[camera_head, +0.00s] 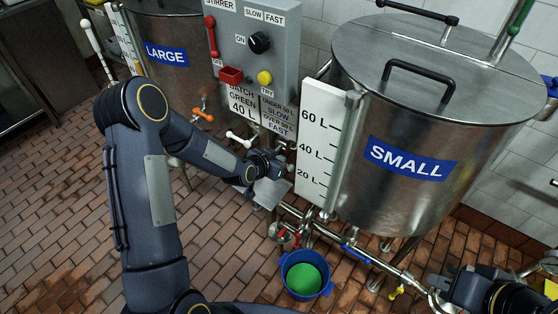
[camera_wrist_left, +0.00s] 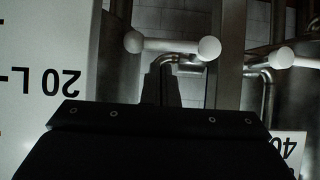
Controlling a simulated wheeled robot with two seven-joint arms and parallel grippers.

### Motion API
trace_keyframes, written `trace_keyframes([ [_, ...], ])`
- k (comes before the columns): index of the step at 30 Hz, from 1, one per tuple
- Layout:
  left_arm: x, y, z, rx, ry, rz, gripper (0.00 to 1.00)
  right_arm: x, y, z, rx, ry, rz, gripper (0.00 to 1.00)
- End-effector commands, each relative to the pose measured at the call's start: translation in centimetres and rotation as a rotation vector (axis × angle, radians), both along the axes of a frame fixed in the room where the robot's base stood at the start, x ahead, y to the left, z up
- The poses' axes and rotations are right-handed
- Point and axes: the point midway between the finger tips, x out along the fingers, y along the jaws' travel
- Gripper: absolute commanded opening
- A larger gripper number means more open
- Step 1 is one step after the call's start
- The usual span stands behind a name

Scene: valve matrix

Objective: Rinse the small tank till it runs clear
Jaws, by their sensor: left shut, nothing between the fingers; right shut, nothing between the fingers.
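The small tank (camera_head: 420,140) is a lidded steel vessel with a blue SMALL label. Its white litre scale (camera_head: 318,140) stands at its left with an upright tube (camera_head: 344,150); the scale also shows upside down in the left wrist view (camera_wrist_left: 40,85). A blue bucket (camera_head: 285,279) on the floor holds green liquid (camera_head: 304,280). My left gripper (camera_head: 279,168) is shut and empty, just left of the scale. A white-knobbed handle (camera_wrist_left: 172,45) is ahead of it in the left wrist view. My right gripper (camera_head: 440,287) is shut and empty at the lower right, partly cut off.
Low pipes carry red (camera_head: 289,237), blue (camera_head: 355,254) and yellow (camera_head: 396,291) handles. A white handle (camera_head: 239,140) and an orange one (camera_head: 203,115) are near the large tank (camera_head: 170,80). The stirrer panel (camera_head: 262,60) stands between the tanks. Tiled floor is clear at left.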

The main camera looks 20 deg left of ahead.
Motion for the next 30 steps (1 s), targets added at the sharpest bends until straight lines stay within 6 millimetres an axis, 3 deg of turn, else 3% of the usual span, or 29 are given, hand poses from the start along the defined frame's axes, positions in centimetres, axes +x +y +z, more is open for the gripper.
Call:
trace_keyframes([
  [6, 0.2, -0.1, -1.2, 0.001, 0.0, -0.001, 0.0, 0.0, 0.0, 0.2, 0.0, 0.0, 0.0, 0.0],
  [16, 0.2, -0.1, -1.3, 0.001, -0.002, -0.001, 0.0, 0.0, 0.0, 0.2, 0.0, 0.0, 0.0, 0.0],
  [30, 0.1, -0.3, -1.8, 0.07, -0.026, -0.002, 0.0, 0.0, 0.0, -1.4, 0.0, 0.0, 0.0, 0.0],
])
